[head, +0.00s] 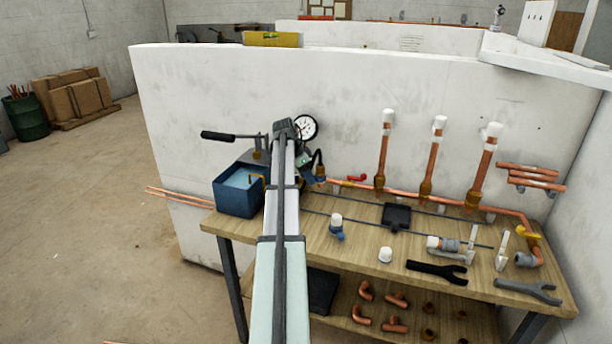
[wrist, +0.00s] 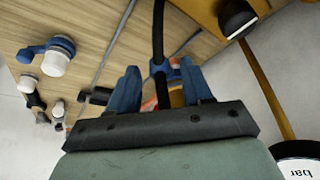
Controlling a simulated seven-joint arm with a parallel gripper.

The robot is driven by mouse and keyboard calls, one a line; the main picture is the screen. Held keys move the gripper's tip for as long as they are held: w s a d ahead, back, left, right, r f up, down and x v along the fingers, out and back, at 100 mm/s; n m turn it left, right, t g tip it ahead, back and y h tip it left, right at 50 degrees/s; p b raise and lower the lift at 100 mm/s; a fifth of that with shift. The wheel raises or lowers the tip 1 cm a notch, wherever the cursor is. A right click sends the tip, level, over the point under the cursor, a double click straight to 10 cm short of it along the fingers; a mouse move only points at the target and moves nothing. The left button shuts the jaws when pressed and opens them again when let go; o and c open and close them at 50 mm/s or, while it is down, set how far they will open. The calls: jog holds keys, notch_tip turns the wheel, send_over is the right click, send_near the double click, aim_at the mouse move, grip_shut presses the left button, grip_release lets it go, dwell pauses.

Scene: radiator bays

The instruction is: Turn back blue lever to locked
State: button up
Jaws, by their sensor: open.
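The blue lever (wrist: 172,69) appears in the wrist view as a blue part beside a black hose, with a brass fitting behind it. It lies between the fingers of my gripper (wrist: 160,76), which are open on either side of it. I cannot tell whether either finger touches it or how far the lever is turned. In the head view my arm covers most of this spot. Only blue parts by the left end of the copper pipe (head: 405,193) show there, and I cannot tell lever from fingers.
A pressure gauge (head: 305,127) and a blue test pump tank (head: 238,192) stand close to the gripper. A red lever (head: 357,178) sits on the pipe to the right. A blue-capped valve (head: 337,228), a white cap (head: 385,255) and a black wrench (head: 436,271) lie on the wooden bench (head: 300,235).

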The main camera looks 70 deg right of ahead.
jog(key=shift+c, duration=0.5)
grip_shut()
